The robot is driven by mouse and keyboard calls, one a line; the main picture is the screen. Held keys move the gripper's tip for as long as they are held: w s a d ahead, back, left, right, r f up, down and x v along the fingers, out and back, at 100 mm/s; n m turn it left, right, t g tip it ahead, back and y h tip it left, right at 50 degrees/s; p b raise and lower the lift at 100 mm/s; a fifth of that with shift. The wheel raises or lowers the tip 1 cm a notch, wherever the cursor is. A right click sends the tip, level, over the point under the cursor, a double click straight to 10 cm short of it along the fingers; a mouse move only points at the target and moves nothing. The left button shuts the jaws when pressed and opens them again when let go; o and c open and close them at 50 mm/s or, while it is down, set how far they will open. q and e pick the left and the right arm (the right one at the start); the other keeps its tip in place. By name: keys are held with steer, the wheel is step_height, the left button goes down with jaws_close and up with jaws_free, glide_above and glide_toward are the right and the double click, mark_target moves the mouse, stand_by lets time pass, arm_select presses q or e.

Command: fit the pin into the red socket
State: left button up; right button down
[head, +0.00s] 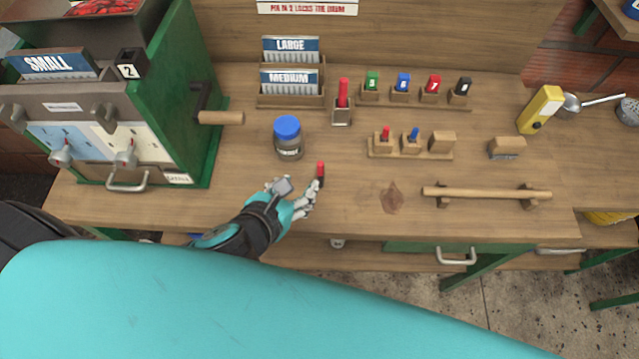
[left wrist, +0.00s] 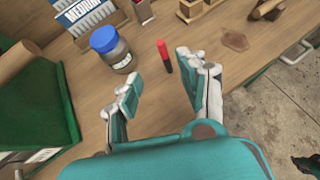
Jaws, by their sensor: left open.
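A small red-and-black stick (head: 320,173), which may be the pin, is on the bench in front of the blue-lidded jar. I cannot tell whether it stands or lies. It also shows in the left wrist view (left wrist: 164,57), just beyond the gap between my fingers. My left gripper (head: 299,188) is open and empty beside it. A red block marked 7 (head: 432,82) sits in the back rack; I cannot tell whether it is the red socket. A taller red stick (head: 342,93) stands in a small holder (head: 341,113). My right gripper is out of view.
The blue-lidded jar (head: 288,138) stands behind my left gripper. The green machine (head: 190,90) with a black block marked 2 (head: 130,65) is at left. A low rack (head: 410,152) and a wooden bar (head: 485,193) are at right. The bench around the dark stain (head: 391,196) is clear.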

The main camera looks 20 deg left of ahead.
mark_target(319, 168)
arm_select(q)
steer(key=x, duration=0.5)
steer(key=b+x, duration=0.1)
steer(key=x, duration=0.5)
steer(key=shift+w+d+r, duration=0.1)
steer(key=shift+w+d, duration=0.1)
steer(key=shift+d, duration=0.05)
steer(key=shift+w+f, duration=0.3)
steer(key=shift+w, duration=0.15)
jaws_close()
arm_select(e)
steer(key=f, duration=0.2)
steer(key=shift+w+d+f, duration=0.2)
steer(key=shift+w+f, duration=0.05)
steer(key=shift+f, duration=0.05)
